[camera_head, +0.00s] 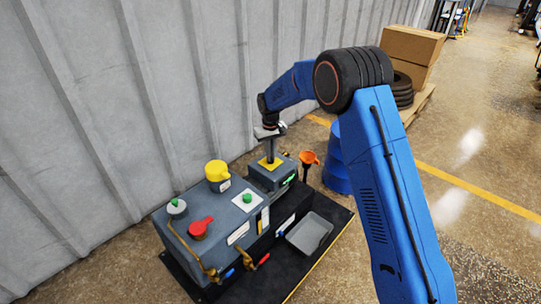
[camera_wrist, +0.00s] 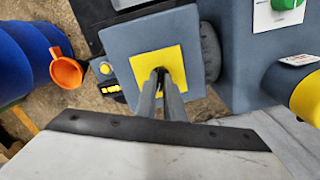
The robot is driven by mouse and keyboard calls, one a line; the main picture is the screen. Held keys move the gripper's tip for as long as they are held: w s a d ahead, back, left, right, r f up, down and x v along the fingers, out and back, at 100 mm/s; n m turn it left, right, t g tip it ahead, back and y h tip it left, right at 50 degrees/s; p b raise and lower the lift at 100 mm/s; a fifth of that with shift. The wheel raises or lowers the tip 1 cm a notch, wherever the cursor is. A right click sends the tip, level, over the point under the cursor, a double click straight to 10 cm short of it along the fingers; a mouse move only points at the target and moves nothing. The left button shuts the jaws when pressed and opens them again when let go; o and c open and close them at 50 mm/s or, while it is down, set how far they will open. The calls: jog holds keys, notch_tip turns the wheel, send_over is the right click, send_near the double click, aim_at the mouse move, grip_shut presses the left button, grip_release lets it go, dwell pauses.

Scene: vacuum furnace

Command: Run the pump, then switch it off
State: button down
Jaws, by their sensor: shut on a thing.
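The pump unit (camera_head: 215,225) is a grey-blue machine standing against the corrugated wall. On its far-end box (camera_head: 287,172) is a yellow square plate, which shows in the wrist view (camera_wrist: 143,62) with a small dark switch knob (camera_wrist: 160,71) at its middle. My gripper (camera_head: 269,158) points straight down onto this plate. In the wrist view its two narrow fingers (camera_wrist: 162,82) are closed together on the knob, which they mostly hide. The knob's turn position cannot be told.
A yellow cap (camera_head: 217,171), a red cap (camera_head: 199,227), a grey cap (camera_head: 176,206) and a green button (camera_head: 247,198) top the pump. A grey tray (camera_head: 310,233) lies in front. An orange funnel (camera_head: 309,157) and blue drum (camera_head: 337,170) stand beside it.

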jog(key=shift+m, duration=0.6)
jog(key=c, duration=1.9)
grip_release()
jog(key=shift+o, duration=0.2)
notch_tip(320, 180, up, 17)
jog(key=shift+r, duration=0.2)
